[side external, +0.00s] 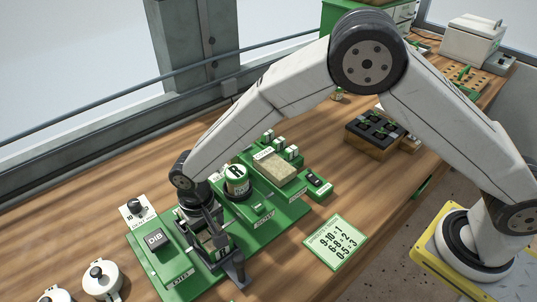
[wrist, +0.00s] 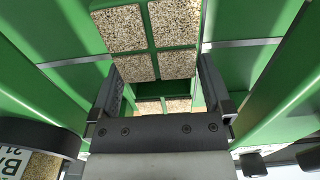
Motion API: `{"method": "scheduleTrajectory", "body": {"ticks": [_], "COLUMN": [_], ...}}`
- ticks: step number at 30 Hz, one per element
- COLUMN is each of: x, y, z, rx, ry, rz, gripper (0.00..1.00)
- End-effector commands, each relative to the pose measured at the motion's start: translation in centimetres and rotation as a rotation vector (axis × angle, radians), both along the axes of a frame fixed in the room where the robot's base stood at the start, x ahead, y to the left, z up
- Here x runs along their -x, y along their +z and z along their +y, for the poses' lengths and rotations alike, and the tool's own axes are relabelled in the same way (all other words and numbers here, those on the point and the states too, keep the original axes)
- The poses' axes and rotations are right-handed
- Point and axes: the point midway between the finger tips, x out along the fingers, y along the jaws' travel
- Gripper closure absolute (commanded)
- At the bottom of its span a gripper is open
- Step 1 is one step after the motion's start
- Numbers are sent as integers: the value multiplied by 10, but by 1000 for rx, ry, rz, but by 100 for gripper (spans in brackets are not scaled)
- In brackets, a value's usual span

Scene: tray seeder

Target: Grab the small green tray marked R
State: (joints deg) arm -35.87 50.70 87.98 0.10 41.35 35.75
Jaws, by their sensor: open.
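In the wrist view, a small green tray (wrist: 152,30) with several cells of speckled pale fill lies under and between the fingers of my gripper (wrist: 160,80). One finger is on each side of it, with a gap between them. I cannot tell whether either finger touches the tray. No R mark is legible in the wrist view. In the side view, my gripper (side external: 220,246) is down at the front of the green station (side external: 277,236). It hides most of the tray there.
White lidded pots (side external: 102,279) are at the front left. A number card (side external: 335,242) lies to the right. A wooden block with black cells (side external: 376,133) is farther back.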

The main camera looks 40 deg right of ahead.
Motion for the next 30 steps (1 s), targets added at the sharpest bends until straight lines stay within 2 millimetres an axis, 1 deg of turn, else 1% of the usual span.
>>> {"method": "scheduleTrajectory", "body": {"ticks": [14,15,17,18,20,21,22,23,30], "x": [0,0,0,0,0,0,0,0,-1], "y": [-1,0,0,0,0,0,0,0,0], "z": [0,0,0,0,0,0,0,0,1], "rx": [-1,-1,-1,-1,-1,-1,-1,-1,-1], "ry": [0,0,0,0,0,0,0,0,0], "rz": [-1,-1,-1,-1,-1,-1,-1,-1,-2], "gripper": [0,3,22,35,54,67,76,83,83]}}
